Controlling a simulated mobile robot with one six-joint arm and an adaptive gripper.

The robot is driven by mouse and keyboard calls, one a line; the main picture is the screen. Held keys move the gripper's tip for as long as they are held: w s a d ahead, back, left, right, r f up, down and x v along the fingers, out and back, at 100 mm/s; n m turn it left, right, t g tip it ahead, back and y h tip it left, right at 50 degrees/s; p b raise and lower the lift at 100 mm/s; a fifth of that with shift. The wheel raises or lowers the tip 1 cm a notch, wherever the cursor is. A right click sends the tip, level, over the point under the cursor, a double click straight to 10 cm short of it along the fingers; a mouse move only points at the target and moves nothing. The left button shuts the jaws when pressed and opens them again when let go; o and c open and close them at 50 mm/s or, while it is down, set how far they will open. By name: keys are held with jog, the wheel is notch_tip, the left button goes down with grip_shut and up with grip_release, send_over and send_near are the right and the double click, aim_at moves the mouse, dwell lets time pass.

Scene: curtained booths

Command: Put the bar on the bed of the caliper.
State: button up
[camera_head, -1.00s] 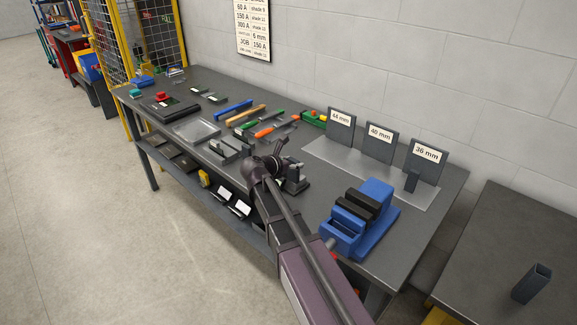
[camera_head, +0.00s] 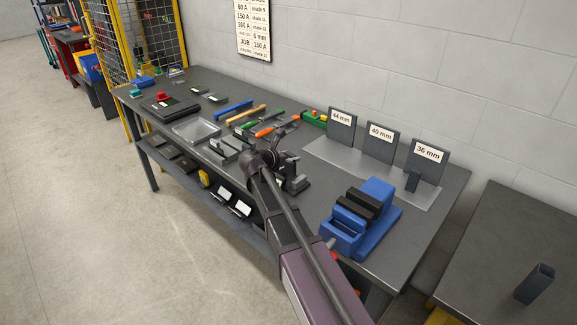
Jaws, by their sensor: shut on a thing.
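My gripper (camera_head: 289,127) is over the middle of the bench. It is shut, seen from behind, and my wrist covers most of what it holds. I cannot make out the bar clearly between the fingers. A small dark upright block (camera_head: 412,181) stands before the 36 mm sign (camera_head: 428,158).
A blue vise (camera_head: 367,218) stands at the front right of the bench (camera_head: 300,215). A grey plate (camera_head: 345,168) lies before the 44 mm (camera_head: 342,125) and 40 mm (camera_head: 380,141) signs. Several coloured-handled tools (camera_head: 246,114), a shallow tray (camera_head: 195,130) and grey blocks (camera_head: 224,150) lie left of my gripper.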

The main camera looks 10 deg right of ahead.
aim_at(289, 164)
jog(key=shift+s+f+b, duration=0.1)
jog(key=shift+f+b, duration=1)
jog(key=shift+f, duration=0.3)
jog(key=shift+f, duration=0.1)
jog(key=o, duration=1.3)
jog(key=shift+r, duration=0.2)
jog(key=shift+p+v, duration=2.3)
jog(key=shift+v, duration=3.7)
